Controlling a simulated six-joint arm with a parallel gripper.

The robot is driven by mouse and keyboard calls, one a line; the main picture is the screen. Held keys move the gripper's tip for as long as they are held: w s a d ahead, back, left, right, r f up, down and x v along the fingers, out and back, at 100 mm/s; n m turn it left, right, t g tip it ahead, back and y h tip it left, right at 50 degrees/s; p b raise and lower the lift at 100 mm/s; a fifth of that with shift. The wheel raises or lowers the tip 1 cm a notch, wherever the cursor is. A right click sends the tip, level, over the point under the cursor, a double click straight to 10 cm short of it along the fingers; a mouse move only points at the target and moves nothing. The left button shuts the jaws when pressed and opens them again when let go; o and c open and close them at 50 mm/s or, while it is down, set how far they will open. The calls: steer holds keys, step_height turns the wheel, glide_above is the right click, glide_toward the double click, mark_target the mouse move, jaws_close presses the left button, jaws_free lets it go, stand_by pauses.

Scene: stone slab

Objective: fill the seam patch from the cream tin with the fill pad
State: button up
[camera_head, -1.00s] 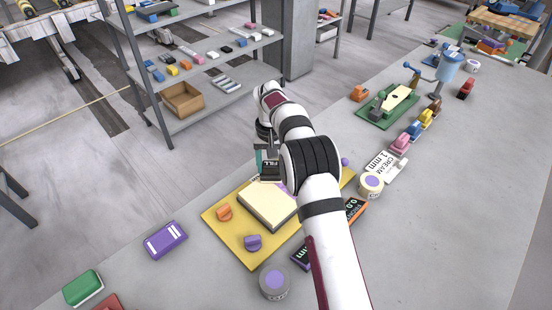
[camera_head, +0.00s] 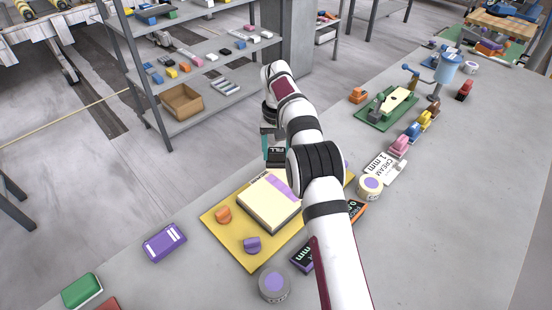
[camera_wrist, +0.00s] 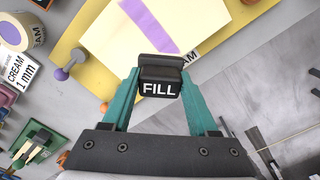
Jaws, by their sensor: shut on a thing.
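My gripper (camera_head: 276,148) is shut on the black fill pad (camera_head: 277,158), which is marked FILL. In the wrist view the pad (camera_wrist: 160,86) sits between the teal fingers (camera_wrist: 158,98). It is near the far end of a cream block (camera_head: 270,204) on a yellow board (camera_head: 243,258). A lilac strip (camera_head: 273,183) shows on the block's top, also in the wrist view (camera_wrist: 150,22); I cannot tell whether it is the seam patch. The cream tin (camera_head: 370,184), round with a lilac top, stands right of the board, beside a CREAM 1 mm card (camera_head: 387,168).
A grey tin with a lilac top (camera_head: 274,284) stands at the board's near corner. Orange (camera_head: 223,214) and purple (camera_head: 252,244) knobs stand on the board. Dark labelled boxes (camera_head: 303,257) lie along its right side. A purple box (camera_head: 165,242) lies left; bare slab surrounds it.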

steer(key=shift+r, duration=1.9)
steer(key=shift+a, duration=0.1)
